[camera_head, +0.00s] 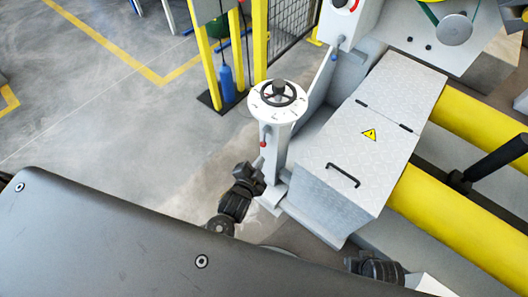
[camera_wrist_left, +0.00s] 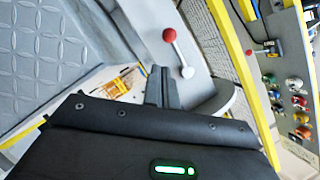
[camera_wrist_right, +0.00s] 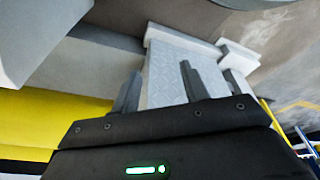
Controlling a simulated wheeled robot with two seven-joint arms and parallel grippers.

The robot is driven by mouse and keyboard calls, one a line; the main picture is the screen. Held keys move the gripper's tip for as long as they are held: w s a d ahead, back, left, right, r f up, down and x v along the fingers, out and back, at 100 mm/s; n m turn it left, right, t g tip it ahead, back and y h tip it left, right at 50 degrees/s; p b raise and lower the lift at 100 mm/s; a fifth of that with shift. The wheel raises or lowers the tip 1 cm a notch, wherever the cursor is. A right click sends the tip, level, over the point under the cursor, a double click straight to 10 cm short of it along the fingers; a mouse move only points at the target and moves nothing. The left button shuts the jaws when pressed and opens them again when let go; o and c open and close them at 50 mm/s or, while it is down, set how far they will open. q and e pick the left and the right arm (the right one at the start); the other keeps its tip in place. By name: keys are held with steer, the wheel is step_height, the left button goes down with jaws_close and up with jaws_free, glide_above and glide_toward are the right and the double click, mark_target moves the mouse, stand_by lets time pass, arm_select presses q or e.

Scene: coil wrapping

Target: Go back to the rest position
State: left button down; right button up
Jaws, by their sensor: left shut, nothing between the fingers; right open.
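My left gripper (camera_head: 257,170) is dark and stands beside the base of a pedestal (camera_head: 275,148) with a black handwheel (camera_head: 279,93) on top. Its fingers (camera_wrist_left: 162,85) are shut and hold nothing. A lever with a red ball (camera_wrist_left: 169,35) is just beyond the fingertips in the left wrist view, apart from them as far as I can tell. Part of my right arm (camera_head: 380,270) shows at the bottom of the head view. My right gripper (camera_wrist_right: 159,80) is open and empty, with a grey tread-plate surface visible between its fingers.
A grey metal box (camera_head: 345,165) with a black handle and warning sign stands right of the pedestal. Yellow rollers (camera_head: 455,225) lie farther right. A panel with coloured buttons (camera_wrist_left: 292,90) is at the right of the left wrist view. Open floor (camera_head: 90,110) lies to the left.

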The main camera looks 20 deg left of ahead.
arm_select(q)
steer(key=shift+v, duration=1.65)
arm_select(e)
steer(key=shift+f, duration=0.65)
arm_select(q)
steer(key=s+a+f+n+g+p, duration=0.2)
steer(key=s+a+f+g+p, duration=0.2)
steer(key=s+f, duration=0.3)
steer(key=s+a+f+n+g+y+p, duration=0.1)
steer(key=s+a+f+n+g+p, duration=0.2)
steer(key=s+f, duration=0.5)
steer(key=s+a+f+n+g+p, duration=0.2)
steer(key=s+a+f+g+p, duration=0.4)
steer(key=s, duration=1.5)
step_height(320, 180, down, 2)
steer(key=shift+a+f+n+p, duration=0.2)
steer(key=shift+a+n+p, duration=0.1)
steer(key=shift+a+p, duration=0.45)
arm_select(e)
steer(key=s+d+f+g, duration=0.1)
steer(key=s+d+f, duration=0.1)
steer(key=s+f, duration=0.3)
steer(key=s+d+f, duration=0.2)
steer(key=s+f, duration=0.4)
steer(key=s, duration=0.7)
steer(key=shift+s+d+f+n+g, duration=0.2)
steer(key=shift+s+d+n+g, duration=0.1)
steer(key=shift+s+d+g, duration=0.1)
